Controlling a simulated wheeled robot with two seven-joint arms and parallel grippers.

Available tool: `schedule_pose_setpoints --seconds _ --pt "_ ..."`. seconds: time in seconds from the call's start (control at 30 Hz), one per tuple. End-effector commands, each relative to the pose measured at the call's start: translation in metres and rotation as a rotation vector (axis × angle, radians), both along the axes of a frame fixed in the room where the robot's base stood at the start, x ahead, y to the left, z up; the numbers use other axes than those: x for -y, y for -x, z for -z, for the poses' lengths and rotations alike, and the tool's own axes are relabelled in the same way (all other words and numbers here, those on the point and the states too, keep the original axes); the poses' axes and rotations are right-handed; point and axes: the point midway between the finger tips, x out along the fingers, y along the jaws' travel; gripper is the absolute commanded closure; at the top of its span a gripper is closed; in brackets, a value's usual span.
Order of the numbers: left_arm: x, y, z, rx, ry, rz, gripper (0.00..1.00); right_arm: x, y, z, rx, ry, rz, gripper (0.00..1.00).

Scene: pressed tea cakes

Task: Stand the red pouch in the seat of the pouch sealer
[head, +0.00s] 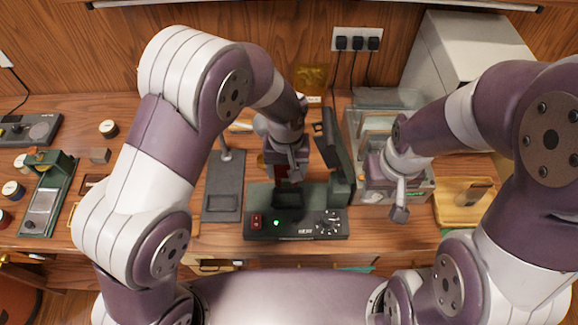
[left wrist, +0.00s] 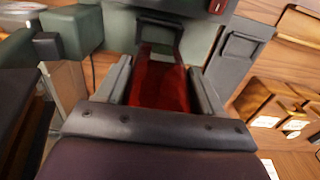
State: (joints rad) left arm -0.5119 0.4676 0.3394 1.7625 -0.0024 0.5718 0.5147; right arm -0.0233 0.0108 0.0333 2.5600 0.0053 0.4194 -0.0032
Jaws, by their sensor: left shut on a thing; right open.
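The pouch sealer (head: 262,233) is a dark green machine at the middle of the table, with a HEAT dial, a lit green light and a raised dark arm. Its dark seat (head: 288,198) faces up. My left gripper (head: 290,172) is just behind the seat, shut on the red pouch (left wrist: 160,85), which shows between both fingers in the left wrist view. In the head view the pouch (head: 281,173) is mostly hidden by the gripper. I cannot tell whether its lower end touches the seat. My right gripper (head: 398,212) is open and empty, right of the sealer.
A grey scale-like device (head: 222,190) stands just left of the sealer. A clear-walled case (head: 365,120) is behind my right gripper, and a wooden tray (head: 455,212) lies right of it. A green tool (head: 45,195) and small jars are at the far left.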

Motion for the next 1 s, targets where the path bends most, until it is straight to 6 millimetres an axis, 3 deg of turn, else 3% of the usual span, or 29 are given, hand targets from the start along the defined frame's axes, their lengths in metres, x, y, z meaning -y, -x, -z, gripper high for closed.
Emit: schedule_pose_setpoints --seconds 0.5,0.7,1.0 --pt "0.0 0.001 0.058 0.0 0.0 0.001 0.62 0.0 0.0 0.051 0.0 0.0 0.0 0.57" --pt "0.0 0.0 0.079 0.0 0.0 0.001 0.62 0.0 0.0 0.06 0.0 0.0 0.0 0.57" --pt "0.0 0.0 0.083 0.0 0.0 0.001 0.62 0.0 0.0 0.061 0.0 0.0 0.0 0.57"
